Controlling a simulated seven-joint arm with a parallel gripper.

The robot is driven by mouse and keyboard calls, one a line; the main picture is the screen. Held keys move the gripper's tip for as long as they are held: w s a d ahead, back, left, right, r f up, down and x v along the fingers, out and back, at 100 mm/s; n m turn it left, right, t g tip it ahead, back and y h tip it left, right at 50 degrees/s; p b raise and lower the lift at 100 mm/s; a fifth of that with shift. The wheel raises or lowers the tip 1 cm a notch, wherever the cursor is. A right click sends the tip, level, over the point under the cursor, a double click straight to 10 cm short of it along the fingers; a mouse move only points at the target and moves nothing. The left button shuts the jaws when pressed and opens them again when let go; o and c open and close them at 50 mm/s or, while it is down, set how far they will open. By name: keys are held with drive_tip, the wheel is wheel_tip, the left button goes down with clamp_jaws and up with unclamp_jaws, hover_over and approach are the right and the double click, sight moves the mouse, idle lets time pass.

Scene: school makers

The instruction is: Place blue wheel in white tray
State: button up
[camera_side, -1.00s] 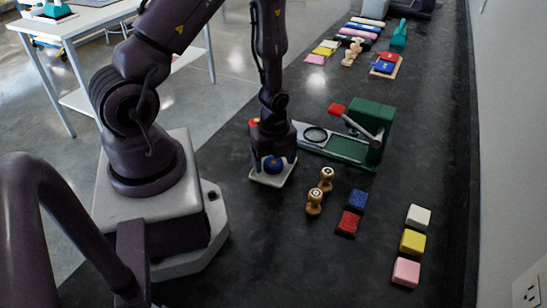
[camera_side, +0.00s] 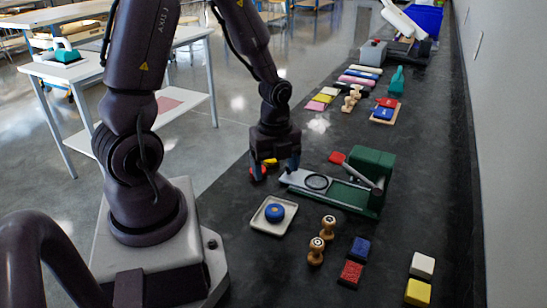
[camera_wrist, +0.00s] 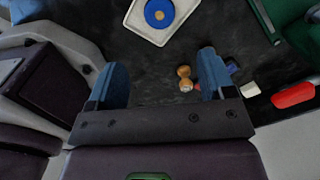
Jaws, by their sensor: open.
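The blue wheel (camera_side: 275,212) lies flat inside the square white tray (camera_side: 257,224) on the dark counter. In the wrist view the blue wheel (camera_wrist: 159,13) sits in the tray (camera_wrist: 134,22) at the top edge, partly cut off. My gripper (camera_side: 275,171) is beyond the tray in the side view, left of the green press, and apart from the wheel. In the wrist view its blue fingertips are spread wide, and my gripper (camera_wrist: 162,80) holds nothing.
A green press (camera_side: 368,180) with a red-ended lever stands right of my gripper. Small red and yellow items (camera_side: 258,172) show by my gripper, partly hidden. Wooden stamps (camera_side: 321,240) and coloured blocks (camera_side: 351,273) lie to the tray's right. More supplies line the far counter.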

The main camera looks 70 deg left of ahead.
drive_tip(key=s+d+r+n+t, duration=0.2)
drive_tip(key=d+r+n, duration=0.3)
drive_tip(key=r+n, duration=0.3)
drive_tip(key=s+d+r+n+t, duration=0.3)
drive_tip(key=d+r+n, duration=0.2)
drive_tip(key=r+n, duration=0.4)
wheel_tip(320, 180, up, 5)
drive_tip(key=shift+s+f+t, duration=0.2)
drive_tip(key=shift+s+t, duration=0.1)
drive_tip(key=shift+s, duration=0.05)
